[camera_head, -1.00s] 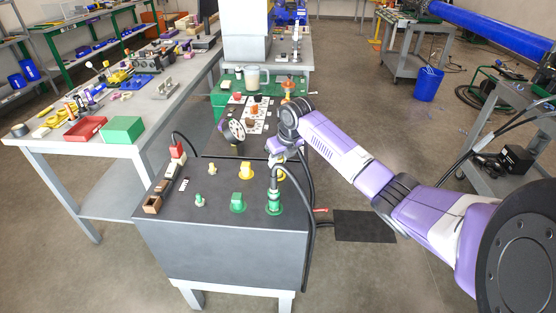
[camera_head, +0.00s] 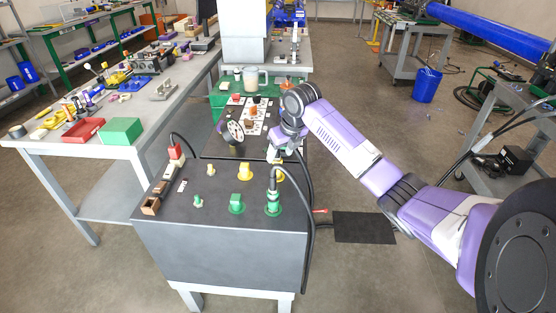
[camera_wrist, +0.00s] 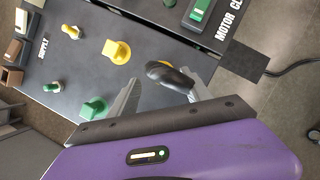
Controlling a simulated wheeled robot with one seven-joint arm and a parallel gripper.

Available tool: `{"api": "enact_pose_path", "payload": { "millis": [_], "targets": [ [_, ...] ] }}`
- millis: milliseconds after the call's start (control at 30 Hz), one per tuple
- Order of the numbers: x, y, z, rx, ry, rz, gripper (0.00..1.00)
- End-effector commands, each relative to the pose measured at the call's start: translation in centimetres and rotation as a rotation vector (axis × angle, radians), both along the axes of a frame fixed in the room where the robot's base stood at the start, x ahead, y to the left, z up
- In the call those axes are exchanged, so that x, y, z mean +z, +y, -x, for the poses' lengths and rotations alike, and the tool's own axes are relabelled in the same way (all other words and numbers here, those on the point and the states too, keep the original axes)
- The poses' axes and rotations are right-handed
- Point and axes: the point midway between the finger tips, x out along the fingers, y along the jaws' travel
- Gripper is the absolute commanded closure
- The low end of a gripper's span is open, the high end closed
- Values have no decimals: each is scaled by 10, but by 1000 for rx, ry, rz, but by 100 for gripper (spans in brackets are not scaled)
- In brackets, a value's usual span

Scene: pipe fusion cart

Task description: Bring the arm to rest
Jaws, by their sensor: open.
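My gripper (camera_head: 283,148) hangs over the right rear part of the dark control panel cart (camera_head: 220,255), at the end of my purple arm. In the wrist view my gripper (camera_wrist: 163,98) has its two grey fingers spread apart. A black, curved, cable-like piece (camera_wrist: 172,76) shows between and beyond the fingers; I cannot tell whether it touches them. In the head view a green plug with a black cable (camera_head: 273,199) stands upright in its green socket, below and in front of my gripper.
A green knob (camera_head: 236,204) and a yellow knob (camera_head: 245,172) stand on the panel. A dial wheel (camera_head: 231,133) is to the left of my gripper. A grey workbench (camera_head: 60,153) with parts is at left. Floor to the right of the cart is mostly clear.

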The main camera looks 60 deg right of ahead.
Motion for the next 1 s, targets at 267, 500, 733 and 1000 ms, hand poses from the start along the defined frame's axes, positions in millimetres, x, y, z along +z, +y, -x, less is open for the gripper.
{"api": "enact_pose_path", "payload": {
  "millis": [267, 500, 733, 1000],
  "targets": [
    [21, 5, 7, 1, 0, 0, 43],
    [22, 5, 8, 0, 0, -1, 43],
    [22, 5, 7, 0, 0, -1, 43],
    [29, -2, -7, -203, -112, -50, 43]
  ]
}}
